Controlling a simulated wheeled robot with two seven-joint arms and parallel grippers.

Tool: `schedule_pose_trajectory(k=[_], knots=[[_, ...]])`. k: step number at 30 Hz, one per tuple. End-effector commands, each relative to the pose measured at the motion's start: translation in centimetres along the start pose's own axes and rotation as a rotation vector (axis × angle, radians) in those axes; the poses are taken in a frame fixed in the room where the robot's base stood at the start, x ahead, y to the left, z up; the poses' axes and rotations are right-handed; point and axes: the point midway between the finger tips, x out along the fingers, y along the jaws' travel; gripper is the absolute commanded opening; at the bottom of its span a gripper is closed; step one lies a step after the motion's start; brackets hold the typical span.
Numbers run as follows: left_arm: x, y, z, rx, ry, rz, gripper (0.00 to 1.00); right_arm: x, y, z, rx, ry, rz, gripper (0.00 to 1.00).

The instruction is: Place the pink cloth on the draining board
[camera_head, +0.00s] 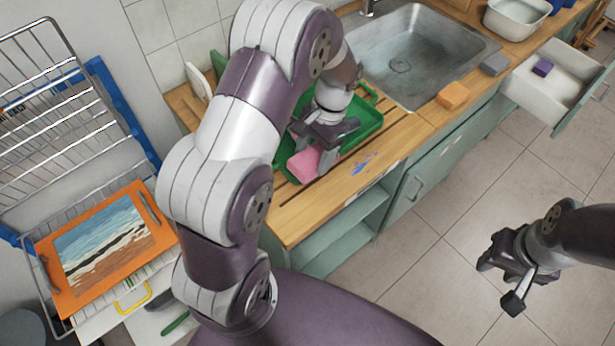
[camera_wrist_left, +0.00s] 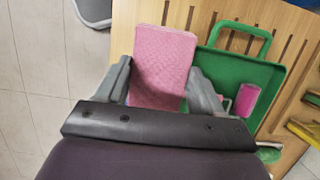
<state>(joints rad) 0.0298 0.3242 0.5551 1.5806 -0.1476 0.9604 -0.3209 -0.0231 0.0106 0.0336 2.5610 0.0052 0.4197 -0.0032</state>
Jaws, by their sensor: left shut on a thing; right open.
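The pink cloth (camera_head: 304,164) is a folded pink block at the front edge of the grooved wooden draining board (camera_head: 328,193). My left gripper (camera_head: 325,150) is shut on it from above. In the left wrist view the pink cloth (camera_wrist_left: 163,62) lies between the two grey fingers of the left gripper (camera_wrist_left: 165,90), with the grooved board under it. I cannot tell whether the cloth touches the board. My right gripper (camera_head: 508,262) is open and empty over the tiled floor at the lower right.
A green tray (camera_head: 367,123) with a handle lies beside the cloth on the board; a small pink item (camera_wrist_left: 247,99) is in it. The metal sink (camera_head: 420,50) is behind to the right. An orange sponge (camera_head: 453,95) sits on the counter. An open drawer (camera_head: 550,85) sticks out at right.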

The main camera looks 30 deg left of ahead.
Motion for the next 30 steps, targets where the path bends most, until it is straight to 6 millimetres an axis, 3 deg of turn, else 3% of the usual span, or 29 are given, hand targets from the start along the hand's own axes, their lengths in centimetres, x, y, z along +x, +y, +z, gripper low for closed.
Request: schedule_pose_trajectory(k=[3,7,11,16,28,29,30], knots=[[2.6,1.9,2.4,0.002,-0.005,0.001,0.38,-0.8,0.0,-0.2,0.0,0.002,0.0,0.43],[4.9,3.2,4.0,0.0,-0.004,0.001,0.38,-1.3,0.0,-0.2,0.0,0.002,0.0,0.43],[6.3,3.8,4.4,0.0,-0.003,0.001,0.38,-1.5,0.0,-0.2,0.0,0.002,0.0,0.43],[9.2,3.8,3.6,-0.001,-0.002,0.001,0.38,-1.9,0.0,-0.3,0.0,0.002,0.0,0.43],[10.1,3.7,3.2,-0.001,0.0,0.0,0.38,-1.5,0.0,-0.2,0.0,0.001,0.0,0.43],[10.0,3.7,3.2,-0.001,0.0,0.0,0.77,-1.6,0.0,-0.2,0.0,0.001,0.0,0.43],[10.0,3.7,3.2,-0.001,0.0,0.0,0.9,-1.7,0.0,-0.2,0.0,0.001,0.0,0.43]])
